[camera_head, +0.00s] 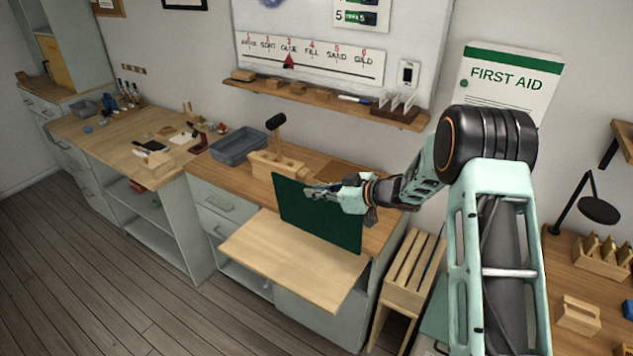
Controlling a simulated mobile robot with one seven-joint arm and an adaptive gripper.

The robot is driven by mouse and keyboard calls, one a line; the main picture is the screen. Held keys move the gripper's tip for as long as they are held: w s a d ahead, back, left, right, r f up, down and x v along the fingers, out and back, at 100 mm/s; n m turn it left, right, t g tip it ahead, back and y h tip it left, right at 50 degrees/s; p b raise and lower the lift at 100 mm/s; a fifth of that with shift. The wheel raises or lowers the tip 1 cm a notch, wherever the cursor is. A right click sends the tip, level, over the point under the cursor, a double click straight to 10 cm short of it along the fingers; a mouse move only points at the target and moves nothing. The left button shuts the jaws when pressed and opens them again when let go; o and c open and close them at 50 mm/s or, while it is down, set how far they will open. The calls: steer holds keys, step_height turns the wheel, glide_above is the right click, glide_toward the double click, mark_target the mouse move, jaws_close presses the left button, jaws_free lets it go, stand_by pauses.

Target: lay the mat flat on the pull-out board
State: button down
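The dark green mat (310,214) hangs nearly upright in front of the counter edge, above the back part of the pull-out board. My gripper (318,193) is at the mat's upper edge and appears shut on it; the fingertips are small in this view. The pull-out board (285,262) is pale wood, extended from the cabinet, and its visible top is bare. The mat hides the board's back right part, and I cannot tell whether its lower edge touches the board.
Behind the mat, a wooden block holder (276,166) with a dark-headed mallet (276,122) and a grey bin (238,147) stand on the counter. A shelf (330,104) runs above. A slatted wooden stool (410,275) stands right of the cabinet. Open floor lies in front left.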

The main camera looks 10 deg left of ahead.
steer(key=s+a+f+n+t+b, duration=0.2)
steer(key=s+f+n+b, duration=0.2)
steer(key=f+b, duration=0.4)
steer(key=s+a+f+n+t+b, duration=0.2)
steer(key=s+f+n+b, duration=0.2)
steer(key=b, duration=1.8)
steer(key=s+a+f+n+t+b, duration=0.3)
steer(key=s+f+b, duration=0.6)
steer(key=f+b, duration=0.4)
steer(key=shift+f+n+y+b, duration=0.35)
steer(key=shift+n+b, duration=0.45)
steer(key=shift+b, duration=0.35)
stand_by(3.0)
